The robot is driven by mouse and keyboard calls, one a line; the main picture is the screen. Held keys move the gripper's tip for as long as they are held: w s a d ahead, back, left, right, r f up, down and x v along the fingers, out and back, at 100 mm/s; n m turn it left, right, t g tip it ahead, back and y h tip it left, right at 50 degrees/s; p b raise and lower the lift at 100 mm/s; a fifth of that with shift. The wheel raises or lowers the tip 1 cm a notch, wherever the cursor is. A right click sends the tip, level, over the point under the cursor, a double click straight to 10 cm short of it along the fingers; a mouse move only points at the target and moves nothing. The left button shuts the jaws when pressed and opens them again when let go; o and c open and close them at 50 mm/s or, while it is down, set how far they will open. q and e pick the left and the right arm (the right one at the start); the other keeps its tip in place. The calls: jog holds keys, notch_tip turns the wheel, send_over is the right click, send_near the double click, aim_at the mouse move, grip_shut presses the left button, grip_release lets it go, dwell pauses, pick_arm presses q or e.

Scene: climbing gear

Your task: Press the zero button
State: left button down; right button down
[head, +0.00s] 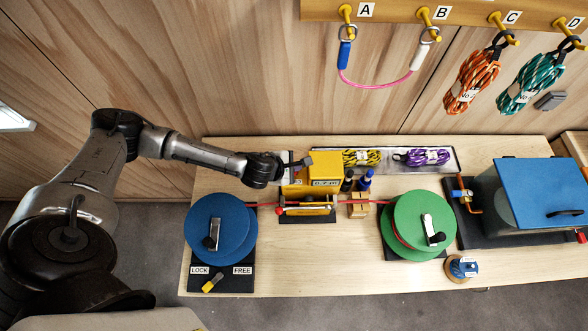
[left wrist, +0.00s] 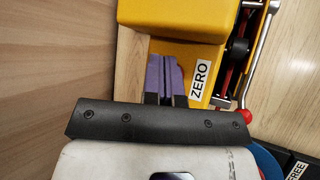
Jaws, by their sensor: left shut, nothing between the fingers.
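The yellow length counter (head: 325,166) stands at the middle of the bench, its display reading about 0.2 m. In the left wrist view the yellow counter (left wrist: 185,18) fills the upper middle, with a white ZERO label (left wrist: 201,80) on its lower part. My left gripper (head: 303,163) is at the counter's left side in the head view. Its shut, purple-padded fingers (left wrist: 165,76) lie just left of the label in the wrist view, with nothing between them. I cannot make out the zero button itself; the fingers may hide it. I cannot tell whether they touch the counter. My right gripper is not in view.
A red rope runs from the blue reel (head: 217,228) through the counter to the green reel (head: 418,225). A blue-lidded box (head: 540,190) stands at the right.

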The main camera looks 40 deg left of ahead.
pick_arm(q)
jog(key=shift+f, duration=0.35)
dwell(0.7)
jog(key=shift+f, duration=0.25)
dwell(0.6)
jog(key=shift+f, duration=0.3)
dwell(0.4)
jog(key=shift+r, duration=0.1)
jog(key=shift+r+p, duration=0.8)
jog(key=shift+p, duration=0.6)
jog(key=shift+r+p, duration=0.8)
jog(key=shift+p, duration=0.1)
notch_tip(320, 180, up, 4)
jog(key=p, duration=0.4)
jog(key=shift+f, duration=0.25)
